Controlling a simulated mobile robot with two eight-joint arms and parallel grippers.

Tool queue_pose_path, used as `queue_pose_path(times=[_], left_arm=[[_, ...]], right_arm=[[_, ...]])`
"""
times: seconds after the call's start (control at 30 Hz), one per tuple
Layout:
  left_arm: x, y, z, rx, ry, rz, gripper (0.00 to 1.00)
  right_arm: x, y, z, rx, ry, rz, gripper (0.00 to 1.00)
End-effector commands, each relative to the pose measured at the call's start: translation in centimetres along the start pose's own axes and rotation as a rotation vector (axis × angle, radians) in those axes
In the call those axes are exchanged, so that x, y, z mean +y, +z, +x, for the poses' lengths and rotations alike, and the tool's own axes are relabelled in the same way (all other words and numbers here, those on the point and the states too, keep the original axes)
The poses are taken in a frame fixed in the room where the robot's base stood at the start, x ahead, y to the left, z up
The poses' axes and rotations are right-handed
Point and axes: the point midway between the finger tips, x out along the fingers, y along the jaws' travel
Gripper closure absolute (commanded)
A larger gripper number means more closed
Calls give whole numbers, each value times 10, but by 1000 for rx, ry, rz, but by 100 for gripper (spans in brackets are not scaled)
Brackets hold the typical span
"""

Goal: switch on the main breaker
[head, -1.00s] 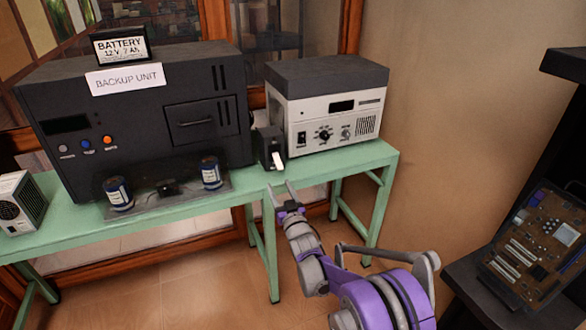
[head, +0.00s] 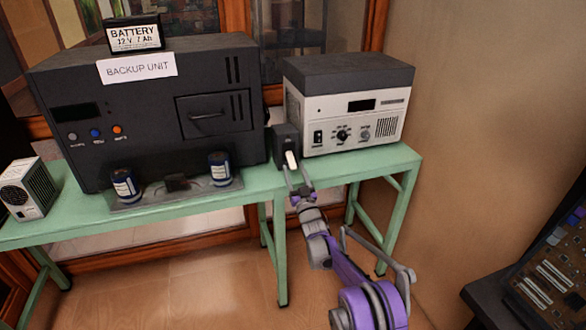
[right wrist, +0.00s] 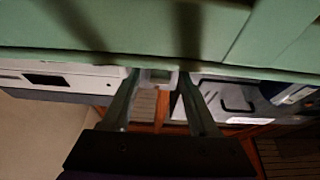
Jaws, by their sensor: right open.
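The main breaker appears to be the small black box (head: 284,141) with a white lever (head: 291,160), standing on the green table between the backup unit and the white-and-grey device. The lever points downward at its front. My right gripper (head: 297,175) is open and empty, just in front of and below the lever, its two fingers pointing at it. In the right wrist view, the open fingers (right wrist: 160,85) reach toward a small pale part between their tips. I cannot tell whether they touch it. My left gripper is not in view.
The black backup unit (head: 150,110) with a battery (head: 134,34) on top stands left. The white-and-grey device (head: 345,110) stands close on the right. The green table's (head: 345,168) front edge lies near my right gripper. A dark shelf (head: 490,302) with a circuit board is at far right.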

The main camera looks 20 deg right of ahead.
Motion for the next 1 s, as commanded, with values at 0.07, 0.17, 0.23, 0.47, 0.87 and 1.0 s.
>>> queue_pose_path(times=[0.07,0.17,0.23,0.47,0.87,1.0], left_arm=[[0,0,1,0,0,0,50],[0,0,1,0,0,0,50],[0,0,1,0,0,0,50],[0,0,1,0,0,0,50],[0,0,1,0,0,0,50],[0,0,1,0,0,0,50]], right_arm=[[0,0,8,0,0,0,40],[0,0,14,0,0,0,40],[0,0,17,0,0,0,40],[0,0,18,0,0,0,40],[0,0,17,0,0,0,100],[0,0,17,0,0,0,100]])
